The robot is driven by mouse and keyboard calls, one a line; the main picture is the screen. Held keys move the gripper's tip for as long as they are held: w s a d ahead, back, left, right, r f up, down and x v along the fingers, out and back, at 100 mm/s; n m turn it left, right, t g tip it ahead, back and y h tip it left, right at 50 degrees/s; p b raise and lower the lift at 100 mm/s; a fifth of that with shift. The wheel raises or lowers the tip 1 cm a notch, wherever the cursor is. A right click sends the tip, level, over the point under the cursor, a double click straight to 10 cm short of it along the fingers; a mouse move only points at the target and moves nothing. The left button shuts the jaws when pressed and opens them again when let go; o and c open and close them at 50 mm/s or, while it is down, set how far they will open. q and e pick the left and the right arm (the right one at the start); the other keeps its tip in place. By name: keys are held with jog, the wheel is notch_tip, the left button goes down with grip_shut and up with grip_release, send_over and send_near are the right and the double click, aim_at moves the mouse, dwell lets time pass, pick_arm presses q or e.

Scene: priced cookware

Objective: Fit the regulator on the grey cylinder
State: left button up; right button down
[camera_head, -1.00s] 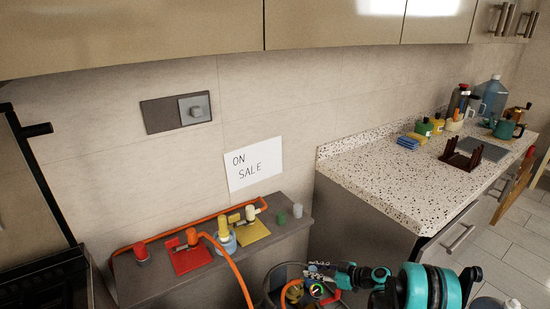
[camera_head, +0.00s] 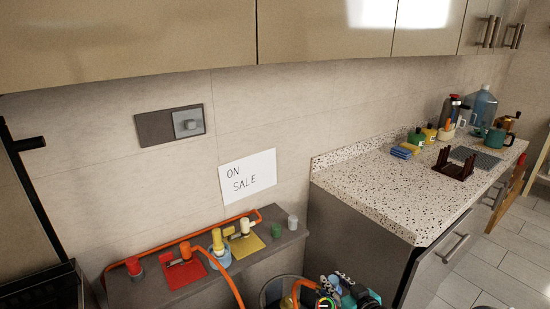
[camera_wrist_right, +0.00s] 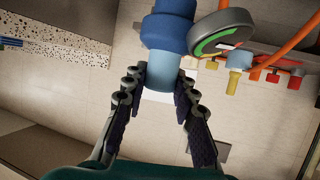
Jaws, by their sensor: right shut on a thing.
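My right gripper (camera_head: 334,288) is at the bottom edge in the head view. In the right wrist view its fingers (camera_wrist_right: 161,92) are shut on the light blue stem of the blue regulator (camera_wrist_right: 171,35), whose round gauge (camera_wrist_right: 222,34) has a green arc. A dark round rim (camera_head: 266,287) stands just left of the gripper in the head view, with something yellowish inside. It may be the collar of the grey cylinder; its body is cut off by the frame. I cannot tell whether the regulator touches it. My left gripper is not in view.
A grey ledge (camera_head: 150,293) carries red and yellow plates, coloured valve fittings and two small caps. An orange hose (camera_head: 233,285) arches from it down past the frame. Behind is a wall with an "ON SALE" sign (camera_head: 248,178). A speckled counter (camera_head: 390,190) stands right.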

jog(key=w+a+f+n+g+y+p, duration=0.1)
jog(key=w+a+f+n+g+y, duration=0.15)
jog(key=w+f, duration=0.3)
jog(key=w+a+f+n+g+y, duration=0.1)
jog(key=w+f+n+y, duration=0.35)
jog(key=w, duration=0.25)
notch_tip(320, 180, down, 16)
jog(key=n+g+y, duration=0.2)
jog(key=n+g, duration=0.3)
jog(key=g, duration=0.2)
jog(key=shift+s+a+p, duration=0.4)
jog(key=shift+s+a, duration=0.05)
jog(key=shift+f+b, duration=0.9)
jog(key=shift+f, duration=1.4)
